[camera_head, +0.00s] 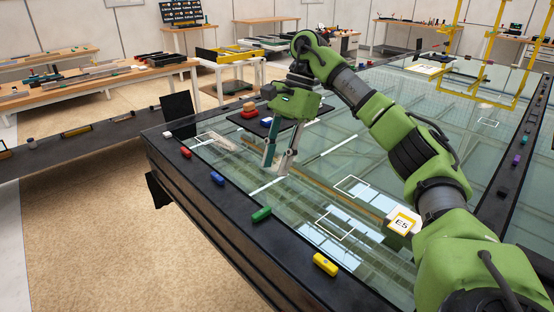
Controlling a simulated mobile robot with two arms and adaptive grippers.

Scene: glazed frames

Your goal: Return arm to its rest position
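My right arm (415,155) is green with grey joint bands. It comes in from the lower right and reaches out over the glass-topped table. My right gripper (277,168) hangs from its end, pointing down over the glass near the table's left part. I cannot tell how far the tips are above the glass. My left arm and gripper are out of view.
The glass table (330,165) has a dark rim with a yellow block (325,264), a green block (261,214), a blue block (217,178) and a red block (186,152). A dark tray (262,127) sits behind my gripper. A yellow frame (480,55) rises at the back right.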

